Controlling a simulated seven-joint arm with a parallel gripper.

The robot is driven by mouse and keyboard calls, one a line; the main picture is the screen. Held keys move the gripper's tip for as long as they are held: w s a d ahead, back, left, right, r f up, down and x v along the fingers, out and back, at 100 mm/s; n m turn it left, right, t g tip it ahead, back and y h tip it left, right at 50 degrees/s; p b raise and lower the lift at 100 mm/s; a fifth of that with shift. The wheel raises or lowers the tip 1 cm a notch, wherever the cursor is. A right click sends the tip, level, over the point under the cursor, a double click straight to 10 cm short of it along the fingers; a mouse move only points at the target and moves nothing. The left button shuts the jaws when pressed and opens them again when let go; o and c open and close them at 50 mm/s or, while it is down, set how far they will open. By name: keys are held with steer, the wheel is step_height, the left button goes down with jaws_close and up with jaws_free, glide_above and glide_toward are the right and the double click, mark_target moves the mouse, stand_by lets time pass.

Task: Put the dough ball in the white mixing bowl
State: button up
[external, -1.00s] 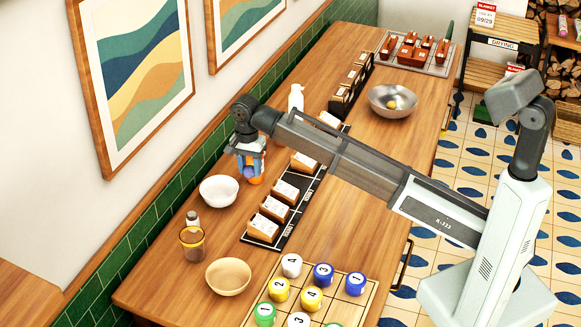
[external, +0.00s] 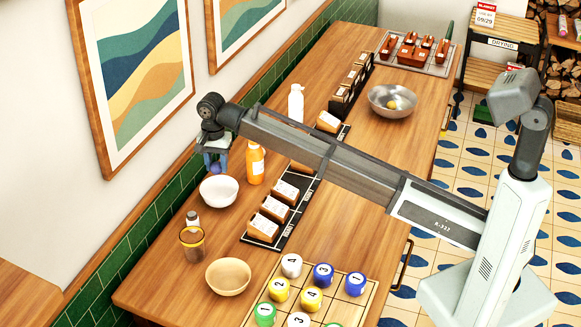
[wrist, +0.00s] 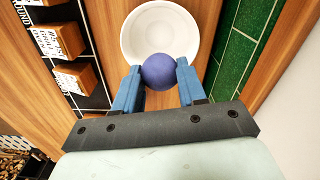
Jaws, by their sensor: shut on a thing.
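The dough ball (wrist: 159,71) is a blue-purple ball held between the two blue fingers of my gripper (wrist: 158,76) in the wrist view. In the external view my gripper (external: 217,165) is above the back rim of the white mixing bowl (external: 219,191), and the ball is hard to make out there. The bowl stands upright on the wooden table. In the wrist view the bowl (wrist: 160,22) lies just beyond the ball, which overlaps its near rim. The visible inside of the bowl is plain white.
An orange bottle (external: 255,165) stands close right of the bowl, with a white bottle (external: 296,103) farther back. The green tiled wall (wrist: 243,45) is close on the other side. A tan bowl (external: 228,277), a glass jar (external: 193,246) and a black rack (external: 268,222) are nearby.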

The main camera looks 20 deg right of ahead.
mark_target(219, 183)
steer(key=shift+f, duration=4)
steer(key=o, duration=1.1)
steer(key=shift+r, duration=3.55)
